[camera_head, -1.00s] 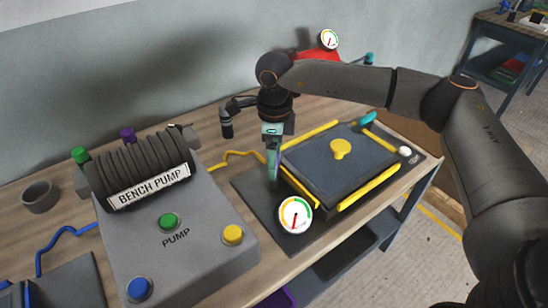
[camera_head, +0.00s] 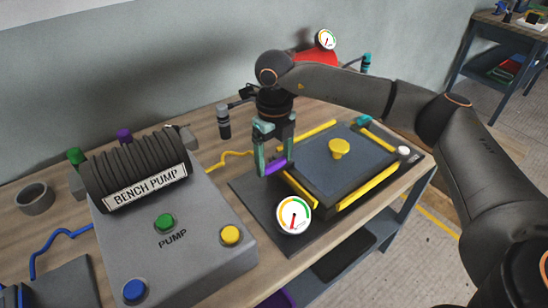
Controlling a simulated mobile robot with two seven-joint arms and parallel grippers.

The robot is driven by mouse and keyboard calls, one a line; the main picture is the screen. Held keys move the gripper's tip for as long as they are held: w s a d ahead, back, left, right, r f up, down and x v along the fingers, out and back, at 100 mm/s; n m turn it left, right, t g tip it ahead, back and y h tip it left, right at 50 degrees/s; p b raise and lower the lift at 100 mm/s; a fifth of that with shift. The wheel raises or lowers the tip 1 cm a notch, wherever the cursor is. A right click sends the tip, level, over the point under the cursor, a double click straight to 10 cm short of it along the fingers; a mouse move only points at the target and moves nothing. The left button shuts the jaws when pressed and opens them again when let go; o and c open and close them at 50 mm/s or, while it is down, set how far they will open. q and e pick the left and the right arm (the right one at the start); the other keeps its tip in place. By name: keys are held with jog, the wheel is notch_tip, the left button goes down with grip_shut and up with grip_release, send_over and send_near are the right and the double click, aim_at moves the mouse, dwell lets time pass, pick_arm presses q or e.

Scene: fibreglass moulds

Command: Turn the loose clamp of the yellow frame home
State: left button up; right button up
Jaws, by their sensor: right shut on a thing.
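The yellow frame (camera_head: 368,186) lies around a dark blue-grey mould panel (camera_head: 325,172) with a yellow knob (camera_head: 339,149) in its middle. My right gripper (camera_head: 276,166) points down at the frame's left corner. Its two fingers stand apart with a purple clamp handle (camera_head: 275,169) between them, and it is shut on that handle. The clamp's base is mostly hidden by the fingers. A teal clamp (camera_head: 363,120) sits at the frame's far corner. My left gripper is not in view.
A round gauge (camera_head: 294,215) stands close in front of the gripper. The grey bench pump (camera_head: 195,250) with coloured buttons fills the left. A red part with a gauge (camera_head: 326,39) stands at the back.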

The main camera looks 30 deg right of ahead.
jog(key=shift+r+m, duration=0.1)
jog(key=shift+m, duration=0.2)
jog(key=o, duration=1.2)
jog(key=shift+c, duration=0.2)
notch_tip(320, 180, up, 12)
jog(key=shift+r, duration=0.25)
